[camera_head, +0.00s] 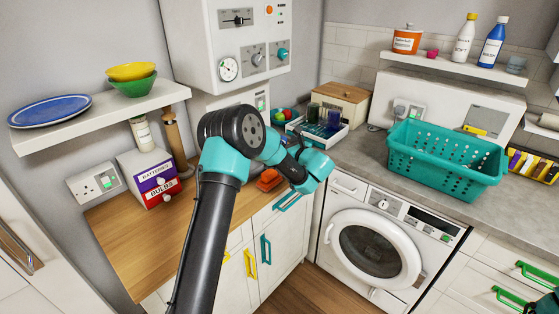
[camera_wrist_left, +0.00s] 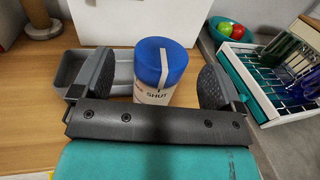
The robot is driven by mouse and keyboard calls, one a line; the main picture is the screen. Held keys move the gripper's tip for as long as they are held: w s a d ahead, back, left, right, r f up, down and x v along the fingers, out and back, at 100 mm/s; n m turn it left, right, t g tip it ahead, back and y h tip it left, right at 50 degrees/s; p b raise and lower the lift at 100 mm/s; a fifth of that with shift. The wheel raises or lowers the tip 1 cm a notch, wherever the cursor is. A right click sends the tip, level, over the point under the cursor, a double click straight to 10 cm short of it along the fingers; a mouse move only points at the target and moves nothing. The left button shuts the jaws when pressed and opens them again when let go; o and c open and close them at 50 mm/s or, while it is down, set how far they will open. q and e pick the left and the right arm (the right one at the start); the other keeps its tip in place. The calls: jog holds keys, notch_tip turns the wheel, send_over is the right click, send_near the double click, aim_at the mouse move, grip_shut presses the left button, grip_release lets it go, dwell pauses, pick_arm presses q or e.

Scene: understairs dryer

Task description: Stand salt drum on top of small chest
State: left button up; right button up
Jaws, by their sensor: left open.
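The salt drum (camera_wrist_left: 160,70) has a blue lid with a pale strip and a white body lettered "SHUT". It stands upright on the wooden counter in the left wrist view. My left gripper (camera_wrist_left: 158,88) is open, with one finger on each side of the drum and visible gaps. In the head view my left arm and gripper (camera_head: 304,166) hide the drum. The small chest (camera_head: 150,179), with a purple "BATTERIES" drawer and a red "BULBS" drawer, stands against the wall on the left counter. A dark and teal bit of my right arm shows at the lower right corner.
A grey tray (camera_wrist_left: 67,72) lies left of the drum. A dish rack (camera_head: 320,130) with glasses and a bowl of coloured balls stand to the right. A shelf (camera_head: 100,117) with dishes overhangs the chest. Bare wooden counter (camera_head: 120,230) lies before the chest.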

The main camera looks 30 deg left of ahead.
pick_arm(q)
jog(key=shift+x, duration=1.95)
jog(key=shift+w, duration=0.1)
jog(key=shift+c, duration=0.2)
jog(key=c, duration=1.5)
jog(key=shift+r, duration=5.1)
